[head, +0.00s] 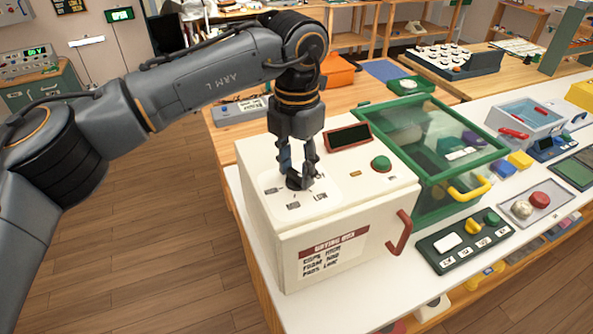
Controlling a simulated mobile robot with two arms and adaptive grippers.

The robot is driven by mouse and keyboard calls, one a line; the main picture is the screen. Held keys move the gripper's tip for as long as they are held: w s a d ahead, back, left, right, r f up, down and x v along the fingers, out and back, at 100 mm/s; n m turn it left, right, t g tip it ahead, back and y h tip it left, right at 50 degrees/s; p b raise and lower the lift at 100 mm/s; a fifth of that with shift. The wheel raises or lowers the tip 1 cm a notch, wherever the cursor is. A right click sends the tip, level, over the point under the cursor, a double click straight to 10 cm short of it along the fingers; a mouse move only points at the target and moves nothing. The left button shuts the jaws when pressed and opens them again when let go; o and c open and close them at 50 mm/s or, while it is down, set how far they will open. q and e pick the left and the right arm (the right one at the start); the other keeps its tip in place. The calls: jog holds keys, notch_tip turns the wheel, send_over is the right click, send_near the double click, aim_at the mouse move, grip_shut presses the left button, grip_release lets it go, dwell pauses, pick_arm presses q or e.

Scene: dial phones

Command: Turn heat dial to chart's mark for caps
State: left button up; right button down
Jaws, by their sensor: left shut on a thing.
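The white drying box (345,230) stands on the bench in the middle of the head view. A chart (334,252) on its front has a dark red heading and lines that seem to read caps high, foam mid, pads low. My left gripper (297,176) points down over the box top and is shut on the dark heat dial (295,184). The fingers hide most of the dial, and I cannot tell where its pointer stands. Small marks lie around it; the right one (320,196) seems to read low, and the others are too small to read. My right gripper is out of view.
The box top also bears a dark display (349,137) and a green button (381,163); a red handle (402,232) is on its side. A green-framed clear case (425,150) stands close right. A button panel (465,240) lies further right. Wooden floor is open at left.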

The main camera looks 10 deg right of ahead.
aim_at(296, 173)
pick_arm(q)
jog(key=m+b, duration=0.1)
jog(key=m, duration=0.4)
jog(key=shift+m, duration=0.3)
jog(key=m, duration=1)
jog(key=shift+m, duration=0.4)
jog(key=m+p, duration=0.1)
jog(key=m, duration=0.4)
jog(key=shift+m, duration=0.4)
jog(key=o, duration=1.1)
jog(key=shift+o, duration=0.2)
notch_tip(296, 173, up, 12)
